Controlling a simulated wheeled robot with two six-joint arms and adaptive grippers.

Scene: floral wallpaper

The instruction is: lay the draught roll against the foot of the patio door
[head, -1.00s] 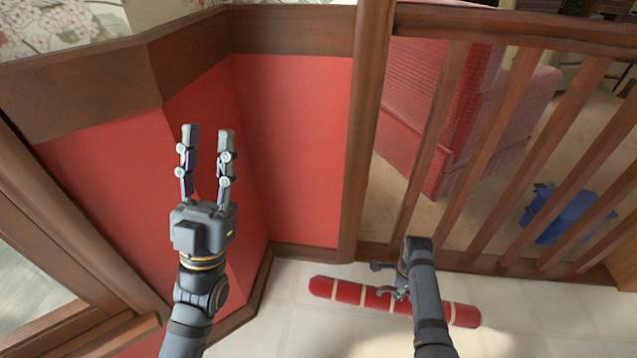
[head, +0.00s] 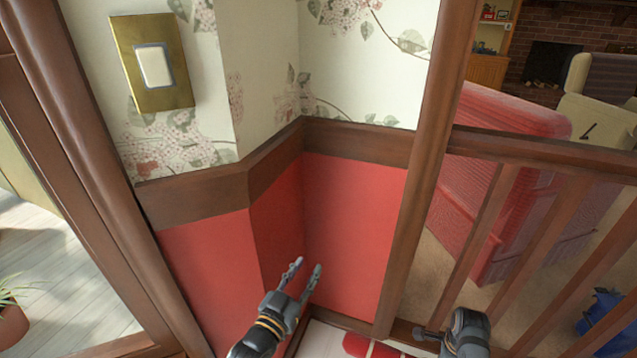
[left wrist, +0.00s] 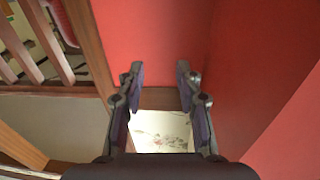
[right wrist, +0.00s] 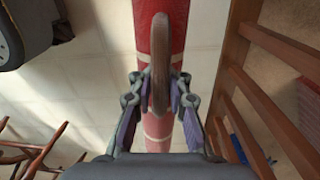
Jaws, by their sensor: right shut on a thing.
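The draught roll (head: 358,346) is red with white bands. Only part of it shows at the bottom of the head view, near the foot of the railing. In the right wrist view the roll (right wrist: 162,50) runs away from the camera, with a brown loop handle (right wrist: 154,75) between my right fingers. My right gripper (head: 424,333) is shut on the roll by this handle. My left gripper (head: 308,268) is open and empty, in front of the red wall panel. The patio door (head: 95,170), brown-framed with glass, stands at the left; its foot is mostly out of view.
A wooden railing (head: 535,240) closes off the right side, with a red sofa (head: 500,170) and a blue item (head: 605,320) beyond it. A wall corner juts out between door and railing, with a brass switch plate (head: 154,63) above. Chair legs (right wrist: 40,145) show in the right wrist view.

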